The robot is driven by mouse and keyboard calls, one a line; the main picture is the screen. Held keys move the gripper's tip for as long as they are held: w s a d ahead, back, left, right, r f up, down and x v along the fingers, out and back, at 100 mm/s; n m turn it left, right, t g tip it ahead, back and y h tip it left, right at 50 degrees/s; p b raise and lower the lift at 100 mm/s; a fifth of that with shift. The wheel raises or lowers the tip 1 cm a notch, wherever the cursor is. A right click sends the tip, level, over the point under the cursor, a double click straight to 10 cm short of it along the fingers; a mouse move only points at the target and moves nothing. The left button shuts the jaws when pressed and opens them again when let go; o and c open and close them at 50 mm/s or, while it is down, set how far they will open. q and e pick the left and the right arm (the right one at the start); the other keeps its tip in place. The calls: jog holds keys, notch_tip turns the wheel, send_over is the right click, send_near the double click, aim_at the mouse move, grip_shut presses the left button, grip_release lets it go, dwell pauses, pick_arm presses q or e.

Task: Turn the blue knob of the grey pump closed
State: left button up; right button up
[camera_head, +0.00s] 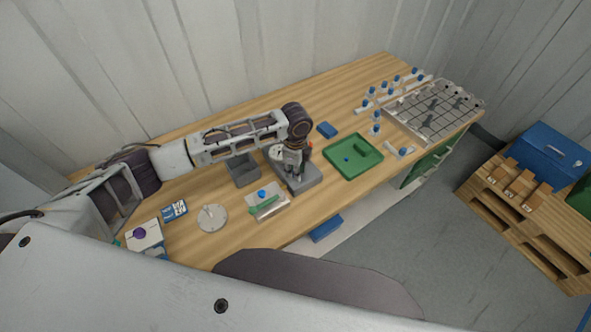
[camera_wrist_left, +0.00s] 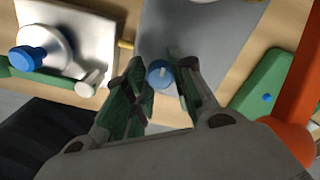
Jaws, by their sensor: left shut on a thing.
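The grey pump (camera_head: 306,184) stands near the middle of the table, partly hidden by my left arm and gripper. My left gripper (camera_head: 291,168) points down over it. In the left wrist view the blue knob (camera_wrist_left: 159,73), with a pale line across its top, sits between the two green-padded fingers of my left gripper (camera_wrist_left: 157,85), above the grey surface of the pump (camera_wrist_left: 200,30). The gripper is shut on the knob. In the head view the knob is hidden by the gripper. My right gripper is not in view.
A white unit with another blue knob (camera_head: 262,194) is left of the pump. A green tray (camera_head: 370,168) is to its right, a grey open box (camera_head: 240,172) to its left. A round white disc (camera_head: 211,218) lies farther left. An orange-red part (camera_wrist_left: 300,95) is close on the right in the wrist view.

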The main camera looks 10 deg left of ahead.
pick_arm(q)
jog(key=shift+w+r, duration=0.1)
dwell(0.3)
jog(key=o, duration=1.1)
jog(key=shift+c, duration=0.2)
notch_tip(320, 180, up, 12)
dwell(0.6)
